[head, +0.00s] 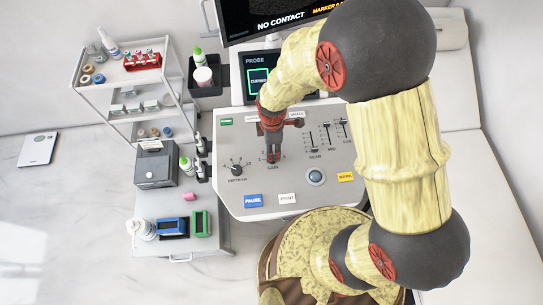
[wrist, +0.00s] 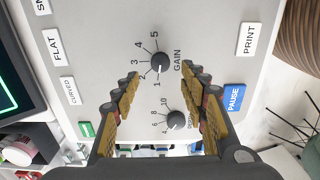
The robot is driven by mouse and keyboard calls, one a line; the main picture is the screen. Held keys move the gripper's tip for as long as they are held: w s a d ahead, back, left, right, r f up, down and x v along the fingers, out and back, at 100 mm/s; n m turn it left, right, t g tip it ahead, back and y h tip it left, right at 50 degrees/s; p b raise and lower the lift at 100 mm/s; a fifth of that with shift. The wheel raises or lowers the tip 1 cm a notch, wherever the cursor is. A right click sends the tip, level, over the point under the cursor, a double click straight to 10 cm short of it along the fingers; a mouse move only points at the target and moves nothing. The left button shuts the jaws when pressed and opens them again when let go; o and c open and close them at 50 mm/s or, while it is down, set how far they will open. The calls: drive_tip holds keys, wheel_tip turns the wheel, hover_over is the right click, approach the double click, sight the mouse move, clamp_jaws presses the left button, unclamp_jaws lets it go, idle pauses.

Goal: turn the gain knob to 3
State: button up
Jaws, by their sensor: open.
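The gain knob (wrist: 159,62) is a dark round knob on the grey console panel (wrist: 205,40), with a scale from 1 to 5 around it. Its white mark appears to point toward 1. My gripper (wrist: 162,76) is open, with one finger on each side of the gain knob in the wrist view and nothing held. I cannot tell how far the fingertips are above the panel. In the head view my gripper (head: 273,158) points down just above the GAIN label and hides most of the knob.
The depth knob (wrist: 174,120) sits close by, between the fingers farther back. Sliders (head: 327,133), a trackball (head: 316,177), and PAUSE (head: 253,200) and PRINT (head: 287,199) buttons share the panel. A monitor (head: 280,18) and small screen (head: 259,82) stand behind. A shelf cart (head: 120,80) is at left.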

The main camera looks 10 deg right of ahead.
wheel_tip(320, 180, down, 7)
drive_tip(key=shift+r+b, duration=0.1)
drive_tip(key=shift+b, duration=0.2)
drive_tip(key=shift+c, duration=0.7)
clamp_jaws()
